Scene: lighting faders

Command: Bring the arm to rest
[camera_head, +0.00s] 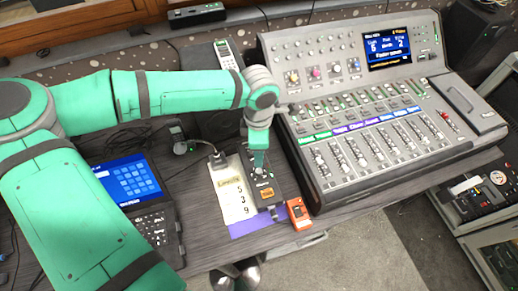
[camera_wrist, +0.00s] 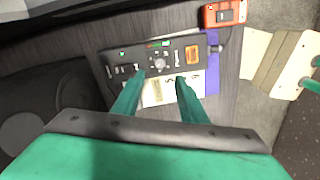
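My arm, green with grey joints, reaches across the desk from the left in the head view. My gripper (camera_head: 259,163) points down over a small dark control box (camera_head: 265,190) near the desk's front edge. In the wrist view, my gripper (camera_wrist: 152,90) shows two green fingers spread apart with nothing held between them. The control box (camera_wrist: 130,60) lies beyond the fingertips, with small buttons and a round knob. I cannot tell whether the fingertips touch it.
A mixing console (camera_head: 375,130) with faders and a lit screen stands right of my gripper. A white note card (camera_head: 234,195), an orange device (camera_head: 298,214) and a purple sheet (camera_head: 245,228) lie close by. A touchscreen unit (camera_head: 128,182) is at left.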

